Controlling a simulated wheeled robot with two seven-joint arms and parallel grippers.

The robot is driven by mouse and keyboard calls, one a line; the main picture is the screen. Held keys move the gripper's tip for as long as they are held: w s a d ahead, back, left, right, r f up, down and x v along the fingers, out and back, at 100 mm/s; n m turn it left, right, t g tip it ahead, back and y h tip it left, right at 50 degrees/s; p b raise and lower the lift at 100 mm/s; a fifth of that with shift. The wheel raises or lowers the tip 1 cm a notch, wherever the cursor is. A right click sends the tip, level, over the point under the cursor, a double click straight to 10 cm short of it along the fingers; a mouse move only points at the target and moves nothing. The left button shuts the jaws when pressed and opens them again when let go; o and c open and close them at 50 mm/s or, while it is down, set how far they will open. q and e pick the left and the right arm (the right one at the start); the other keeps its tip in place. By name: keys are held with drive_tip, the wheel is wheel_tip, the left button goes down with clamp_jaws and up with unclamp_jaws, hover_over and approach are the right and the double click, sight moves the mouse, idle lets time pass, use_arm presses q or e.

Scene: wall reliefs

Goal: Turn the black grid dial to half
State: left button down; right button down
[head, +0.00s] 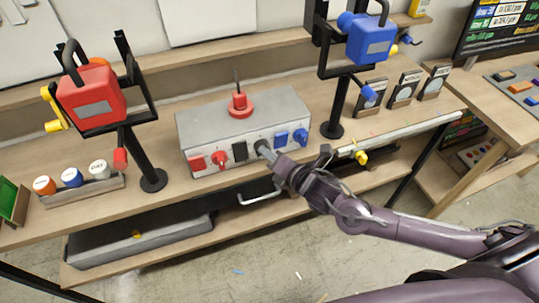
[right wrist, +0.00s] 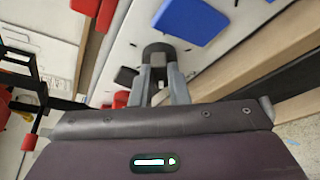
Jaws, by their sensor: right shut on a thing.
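The grey control box (head: 212,126) stands on the bench, with a red knob and rod on its top. On its front face are red, black and blue square covers, each beside a dial. The black dial (head: 260,144) sits right of the black cover (head: 240,152), and its face is mostly hidden by my fingers. My right gripper (head: 267,153) is shut on this dial. In the right wrist view, the two grey fingers reach the round black dial (right wrist: 158,50) from both sides. The dial's exact angle cannot be told. My left gripper is not in view.
The red dial (head: 219,158) and blue dial (head: 299,136) flank the black one. A red cranked device (head: 90,98) and a blue one (head: 368,40) stand on black mounts at either side. Jars (head: 72,177) stand at left.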

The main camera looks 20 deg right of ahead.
drive_tip(key=shift+a+f+m+t+h+b, duration=0.15)
drive_tip(key=shift+f+m+t+h+b, duration=0.35)
drive_tip(key=shift+m+t+b, duration=2.65)
drive_tip(key=shift+a+f+m+g+h+b, duration=0.1)
drive_tip(key=shift+f+m+g+h+b, duration=0.5)
drive_tip(key=shift+m, duration=5.5)
drive_tip(key=shift+a+m+t+h+b, duration=0.15)
drive_tip(key=shift+m+t+h+b, duration=1.1)
drive_tip(key=shift+m, duration=3.4)
drive_tip(key=shift+m+b, duration=0.3)
drive_tip(key=shift+b, duration=0.05)
drive_tip(key=c, duration=1.4)
unclamp_jaws()
drive_tip(key=shift+r, duration=0.1)
drive_tip(key=shift+s, duration=0.1)
